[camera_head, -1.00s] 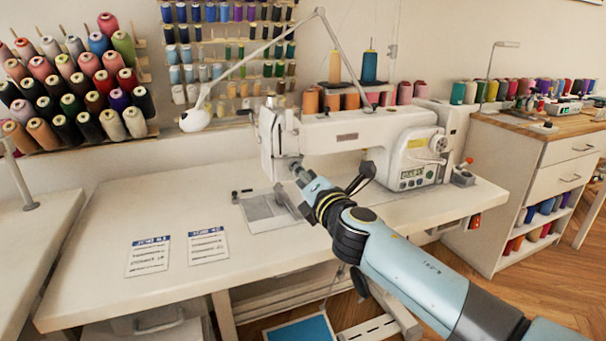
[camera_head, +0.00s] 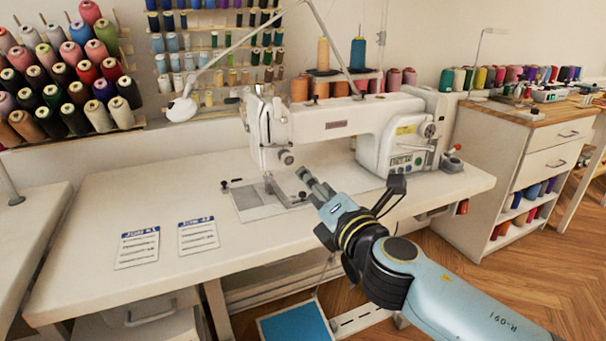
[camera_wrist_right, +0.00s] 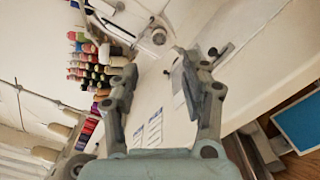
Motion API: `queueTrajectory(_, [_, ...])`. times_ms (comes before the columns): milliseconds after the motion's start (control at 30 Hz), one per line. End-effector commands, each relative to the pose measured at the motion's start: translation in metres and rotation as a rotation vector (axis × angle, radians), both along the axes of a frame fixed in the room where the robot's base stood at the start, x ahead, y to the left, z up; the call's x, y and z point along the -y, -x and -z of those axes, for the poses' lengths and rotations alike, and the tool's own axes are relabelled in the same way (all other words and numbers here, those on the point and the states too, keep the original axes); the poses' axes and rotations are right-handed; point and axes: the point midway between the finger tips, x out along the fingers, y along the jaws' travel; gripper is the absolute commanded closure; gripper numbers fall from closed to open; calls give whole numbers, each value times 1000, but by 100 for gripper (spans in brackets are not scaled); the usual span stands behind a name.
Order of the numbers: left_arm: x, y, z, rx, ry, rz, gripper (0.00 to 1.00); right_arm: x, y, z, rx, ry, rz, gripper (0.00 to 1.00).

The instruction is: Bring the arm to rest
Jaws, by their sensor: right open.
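My right arm comes in from the lower right in the head view. Its gripper (camera_head: 308,178) is in front of the sewing machine (camera_head: 345,128), over the front part of the white sewing table (camera_head: 110,205). In the right wrist view the two fingers of the gripper (camera_wrist_right: 155,75) stand apart with nothing between them. The table and the machine show beyond the fingertips there. My left gripper is in neither view.
Two printed cards (camera_head: 137,248) lie on the left of the table, with bare tabletop around them. A rack of thread cones (camera_head: 75,80) stands at the back left. A drawer cabinet (camera_head: 545,150) stands at the right. A blue pad (camera_head: 296,325) is below the table.

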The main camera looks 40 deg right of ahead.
Motion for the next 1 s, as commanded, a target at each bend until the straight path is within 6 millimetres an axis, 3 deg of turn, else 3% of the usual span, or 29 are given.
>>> queueTrajectory(200, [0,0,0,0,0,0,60,-3,14,0,0,-1,0,54])
queueTrajectory(767, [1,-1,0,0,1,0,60,-1,15,-1,4,-26,14,54])
queueTrajectory(867, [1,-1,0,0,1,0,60,13,26,-4,22,-170,98,54])
queueTrajectory(1000, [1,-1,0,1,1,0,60,44,69,9,34,-628,360,54])
